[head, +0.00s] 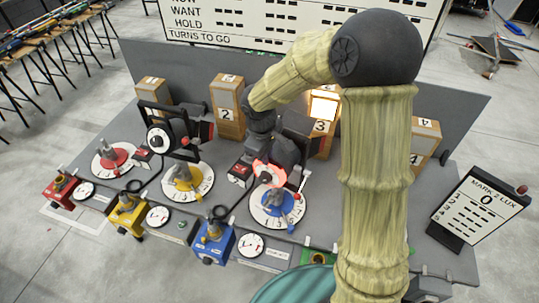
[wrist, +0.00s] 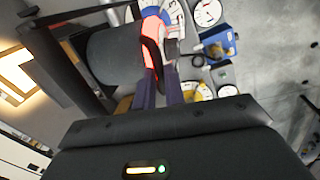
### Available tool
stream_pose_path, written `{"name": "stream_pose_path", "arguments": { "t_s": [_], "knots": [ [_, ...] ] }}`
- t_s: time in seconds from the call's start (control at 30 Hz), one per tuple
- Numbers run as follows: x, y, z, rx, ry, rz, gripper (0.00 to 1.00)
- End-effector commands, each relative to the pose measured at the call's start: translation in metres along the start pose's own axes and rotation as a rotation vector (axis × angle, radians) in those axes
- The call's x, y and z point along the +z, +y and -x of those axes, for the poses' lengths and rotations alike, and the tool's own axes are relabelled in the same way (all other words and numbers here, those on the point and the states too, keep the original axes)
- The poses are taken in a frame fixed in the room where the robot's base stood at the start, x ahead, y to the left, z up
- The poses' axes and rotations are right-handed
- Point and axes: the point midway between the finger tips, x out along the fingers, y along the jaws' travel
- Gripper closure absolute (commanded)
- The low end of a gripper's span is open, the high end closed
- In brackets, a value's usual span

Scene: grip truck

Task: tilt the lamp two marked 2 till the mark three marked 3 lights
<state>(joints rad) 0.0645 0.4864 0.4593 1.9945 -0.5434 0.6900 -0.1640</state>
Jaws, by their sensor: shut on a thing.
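The right-hand dark lamp (head: 290,150) stands behind the blue dial, its number not readable. My gripper (head: 266,162) is at its near side, shut on a red-glowing knob (head: 268,174). In the wrist view my fingers (wrist: 161,75) close around the pink-red knob (wrist: 153,32), beside the dark lamp body (wrist: 112,58). The wooden box marked 3 (head: 320,127) stands behind; its upper face glows bright white. The glowing face also shows in the wrist view (wrist: 18,78). My arm hides part of the lamp and the board behind it.
Another dark lamp (head: 175,130) stands left. Boxes 2 (head: 228,112) and 4 (head: 425,136) stand at the back. Red, yellow and blue (head: 277,202) dials line the grey table, with coloured clamps in front. A right panel (head: 480,207) reads mark 2 lux, 0.

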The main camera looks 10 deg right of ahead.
Motion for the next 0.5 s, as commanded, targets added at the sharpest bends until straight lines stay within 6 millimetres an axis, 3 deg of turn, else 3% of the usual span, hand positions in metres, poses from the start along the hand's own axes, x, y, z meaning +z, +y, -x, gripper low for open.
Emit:
{"name": "stream_pose_path", "arguments": {
  "t_s": [0.1,0.13,0.2,0.23,0.5],
  "knots": [
    [0.0030,0.0037,-0.0030,0.002,-0.005,-0.006,1.00],
    [0.0031,0.0037,-0.0030,0.002,-0.005,-0.006,0.83],
    [0.0029,0.0033,-0.0029,0.002,-0.005,-0.006,0.69],
    [0.0027,0.0029,-0.0028,0.001,-0.005,-0.006,0.67],
    [0.0014,0.0012,-0.0014,0.000,-0.002,-0.003,0.67]
  ]
}}
